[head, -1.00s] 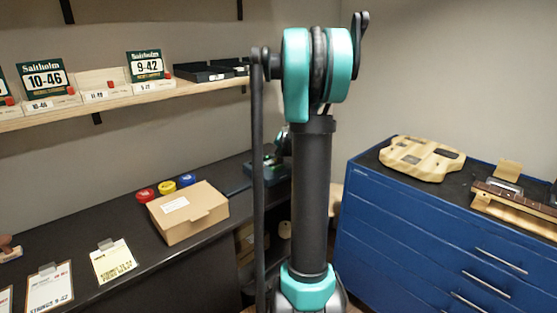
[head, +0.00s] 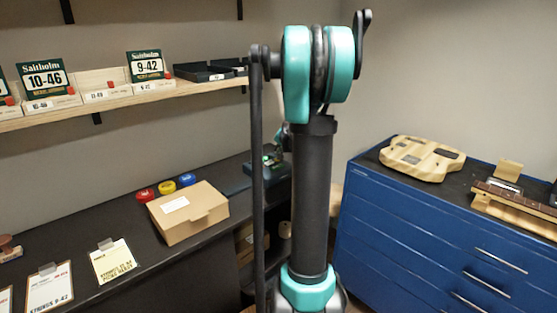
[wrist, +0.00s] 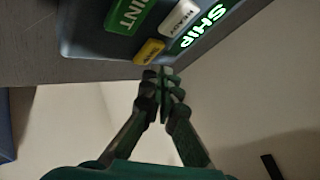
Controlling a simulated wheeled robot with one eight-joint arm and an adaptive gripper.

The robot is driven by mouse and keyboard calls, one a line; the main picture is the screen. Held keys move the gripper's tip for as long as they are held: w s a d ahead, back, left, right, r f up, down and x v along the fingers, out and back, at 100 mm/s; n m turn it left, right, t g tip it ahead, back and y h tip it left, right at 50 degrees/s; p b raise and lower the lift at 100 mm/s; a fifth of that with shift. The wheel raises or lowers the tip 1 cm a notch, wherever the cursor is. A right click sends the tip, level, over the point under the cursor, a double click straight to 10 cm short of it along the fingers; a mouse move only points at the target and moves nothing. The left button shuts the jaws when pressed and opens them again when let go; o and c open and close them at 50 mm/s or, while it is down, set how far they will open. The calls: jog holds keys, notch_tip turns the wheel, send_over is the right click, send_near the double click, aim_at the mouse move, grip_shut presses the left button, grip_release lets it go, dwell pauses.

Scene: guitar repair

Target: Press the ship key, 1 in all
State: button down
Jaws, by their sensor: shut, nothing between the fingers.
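I cannot tell whether the tips touch the panel. In the head view the device (head: 262,185) is partly hidden by my arm.
The dark bench holds a cardboard box (head: 187,212), red, yellow and blue round items (head: 167,187) and cards (head: 113,260). A shelf (head: 100,104) with string packs runs above. A blue drawer cabinet (head: 420,225) with a wooden guitar body (head: 422,158) stands at right.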

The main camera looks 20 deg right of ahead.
jog(key=shift+r, duration=2.55)
